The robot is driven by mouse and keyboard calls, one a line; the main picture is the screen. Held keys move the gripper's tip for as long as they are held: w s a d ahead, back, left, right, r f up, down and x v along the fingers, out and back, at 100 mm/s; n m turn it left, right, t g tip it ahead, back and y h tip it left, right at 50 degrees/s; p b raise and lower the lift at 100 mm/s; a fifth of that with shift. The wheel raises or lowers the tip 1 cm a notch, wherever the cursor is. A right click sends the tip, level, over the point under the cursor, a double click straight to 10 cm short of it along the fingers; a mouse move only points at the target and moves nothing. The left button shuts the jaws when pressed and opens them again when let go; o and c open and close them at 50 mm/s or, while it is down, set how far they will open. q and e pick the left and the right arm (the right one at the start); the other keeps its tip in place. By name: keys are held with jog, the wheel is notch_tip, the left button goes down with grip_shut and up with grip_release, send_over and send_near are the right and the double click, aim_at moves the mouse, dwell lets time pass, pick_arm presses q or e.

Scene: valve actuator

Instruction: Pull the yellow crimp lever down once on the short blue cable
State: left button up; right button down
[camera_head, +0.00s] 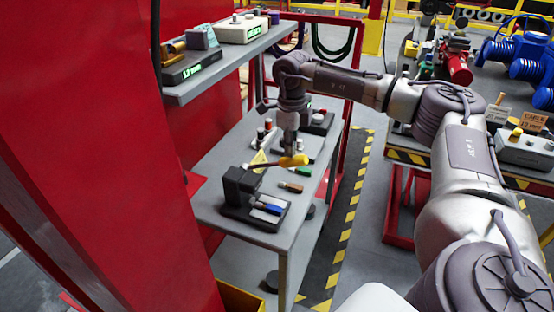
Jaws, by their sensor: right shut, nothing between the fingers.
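A dark crimp press (238,188) stands on the near end of the grey bench (222,158). Its yellow lever (294,161) sticks out to the right above the bench, close to level. The short blue cable (268,208) lies on the press's base, at its right side. My right gripper (290,150) points down from above, shut and empty, with its fingertips at the lever's handle. I cannot tell whether they touch it. My left gripper is not in view.
Green (303,170) and brown (291,187) handled pieces lie right of the press. A shelf (212,71) with labelled devices hangs above the bench. A red wall (110,120) closes off the left. A second table with blue valves (515,50) stands at the right.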

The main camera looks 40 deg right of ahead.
jog(key=shift+f+b, duration=1.9)
jog(key=shift+f, duration=1.5)
jog(key=shift+r+p, duration=5.35)
jog(key=shift+r, duration=1.45)
